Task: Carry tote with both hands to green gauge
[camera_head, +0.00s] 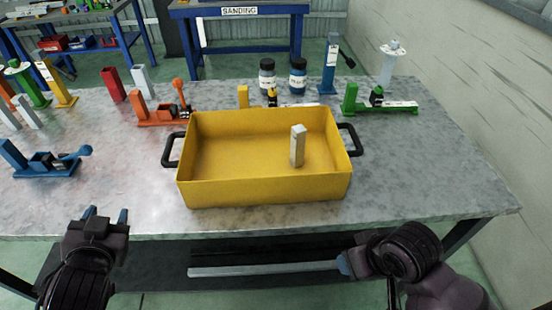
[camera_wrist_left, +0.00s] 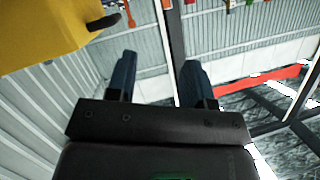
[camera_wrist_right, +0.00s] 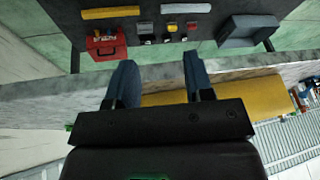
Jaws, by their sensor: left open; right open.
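A yellow tote (camera_head: 265,190) stands upright on the grey table, with a black handle on its left (camera_head: 170,151) and right (camera_head: 350,139) ends. A pale upright block (camera_head: 298,147) is inside it. The tote also shows in the left wrist view (camera_wrist_left: 45,32) and the right wrist view (camera_wrist_right: 255,98). A green device with a white strip (camera_head: 378,103), perhaps the green gauge, sits behind and right of the tote. My left gripper (camera_head: 105,214) is open and empty, in front and left of the tote. My right gripper (camera_head: 367,279) is open and empty, below the right front edge.
An orange device (camera_head: 160,115) and a blue device (camera_head: 45,160) lie left of the tote. Two dark bottles (camera_head: 282,77) and a blue stand (camera_head: 329,66) are behind it. The table (camera_head: 430,185) is clear to the right. A wall closes the right side.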

